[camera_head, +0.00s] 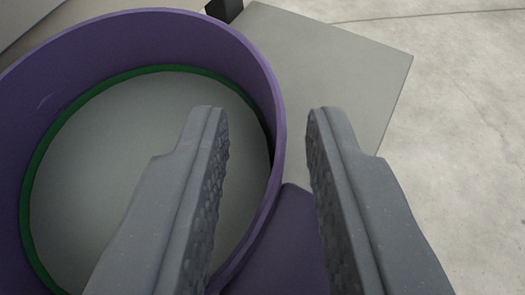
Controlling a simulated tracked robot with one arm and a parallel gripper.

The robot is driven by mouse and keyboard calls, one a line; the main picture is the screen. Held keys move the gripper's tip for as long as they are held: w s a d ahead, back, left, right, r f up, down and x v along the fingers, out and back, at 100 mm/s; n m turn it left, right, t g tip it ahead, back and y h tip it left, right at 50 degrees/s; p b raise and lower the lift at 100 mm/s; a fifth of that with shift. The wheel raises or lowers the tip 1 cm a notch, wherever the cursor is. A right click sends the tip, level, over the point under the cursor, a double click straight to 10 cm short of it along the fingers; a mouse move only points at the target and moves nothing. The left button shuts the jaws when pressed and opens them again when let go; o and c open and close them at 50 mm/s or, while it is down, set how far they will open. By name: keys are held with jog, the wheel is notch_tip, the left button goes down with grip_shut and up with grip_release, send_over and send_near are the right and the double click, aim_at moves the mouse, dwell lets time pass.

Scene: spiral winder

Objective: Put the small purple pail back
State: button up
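The purple pail (130,42) is a round, open-topped container filling the left half of the view. A green ring runs around its inside, and a plain grey round surface shows within that ring. Its lower left side is cut off by the frame. My gripper (266,112) is open. Its left finger shows over the pail's inside and its right finger shows outside the pail, with the pail's right wall in the gap between them. Nothing is clamped. I cannot tell how far the fingertips are above or below the rim.
A flat purple piece (288,250) shows beside the pail's wall between the fingers; I cannot tell if it is part of the pail. A grey flat plate (350,75) lies behind, with a small black block (224,9) at its edge. Pale concrete floor (460,150) is clear at right.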

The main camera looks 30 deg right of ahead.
jog(key=p+v, duration=0.2)
jog(key=v, duration=0.9)
